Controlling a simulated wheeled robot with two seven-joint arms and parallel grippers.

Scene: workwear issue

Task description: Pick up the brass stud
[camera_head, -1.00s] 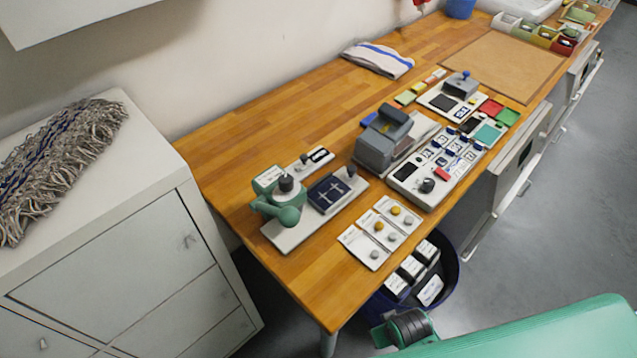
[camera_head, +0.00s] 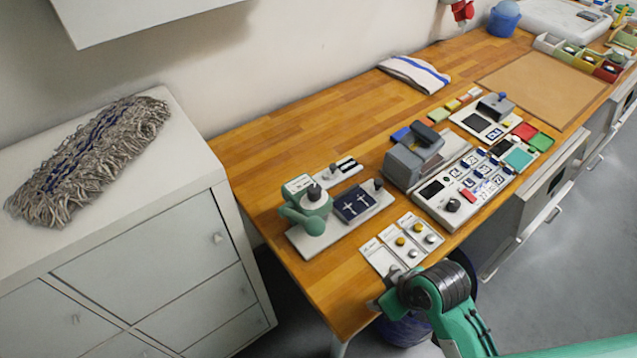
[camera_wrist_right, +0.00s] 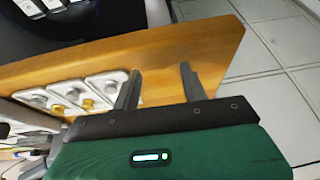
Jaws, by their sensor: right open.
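Two brass studs sit on white cards near the table's front edge, one (camera_head: 400,241) on the middle card and one (camera_head: 418,227) on the right card. In the right wrist view, brass studs (camera_wrist_right: 87,103) (camera_wrist_right: 57,109) show left of the fingers, with silver studs beside them. My right gripper (camera_wrist_right: 158,72) is open and empty over the table's front corner, to one side of the cards. In the head view my right wrist (camera_head: 436,287) is in front of the table edge and largely hides the fingers. My left gripper is not in view.
Silver studs (camera_head: 431,238) share the cards. A green press (camera_head: 308,208) stands on a white base left of the cards. A grey device (camera_head: 413,155) and a control panel (camera_head: 452,200) stand behind. A dark bin (camera_wrist_right: 60,22) is below the edge. The front corner of the tabletop is bare.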

